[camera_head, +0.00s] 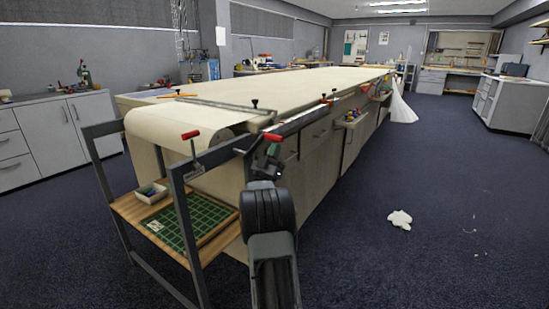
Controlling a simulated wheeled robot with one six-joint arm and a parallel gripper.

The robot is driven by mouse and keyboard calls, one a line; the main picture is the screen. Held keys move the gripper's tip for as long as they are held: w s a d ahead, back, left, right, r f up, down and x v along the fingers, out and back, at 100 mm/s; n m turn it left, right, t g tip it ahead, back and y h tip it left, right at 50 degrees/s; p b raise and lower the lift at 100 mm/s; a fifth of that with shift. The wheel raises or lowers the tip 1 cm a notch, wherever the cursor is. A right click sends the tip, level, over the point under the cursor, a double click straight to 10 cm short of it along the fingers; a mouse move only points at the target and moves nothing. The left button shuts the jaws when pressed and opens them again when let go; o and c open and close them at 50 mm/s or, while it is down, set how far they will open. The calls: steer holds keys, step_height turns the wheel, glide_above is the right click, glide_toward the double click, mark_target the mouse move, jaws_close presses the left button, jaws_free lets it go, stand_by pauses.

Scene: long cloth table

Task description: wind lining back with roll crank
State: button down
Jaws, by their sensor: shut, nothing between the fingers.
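The cream lining (170,123) lies over a roll at the near end of the long table and hangs down there. A red-handled crank (272,137) sticks out at the roll's right end, by the table corner. A second red handle (190,135) on a dark stem stands at the front of the metal frame; I cannot tell what it drives. My gripper (268,160) is shut and empty, just below the right red handle. Whether they touch is unclear. My arm hides part of the table's side below.
The metal frame (180,205) carries a wooden shelf with a green cutting mat (195,222) and a small tray (150,192). A dark bar (232,107) lies across the cloth. White scrap (400,219) lies on the floor. The carpet to the right is mostly free.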

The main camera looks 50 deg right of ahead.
steer(key=shift+w+d+r, duration=0.1)
steer(key=shift+d+r, duration=0.05)
steer(key=shift+r, duration=0.15)
steer(key=shift+w, duration=0.1)
stand_by(0.3)
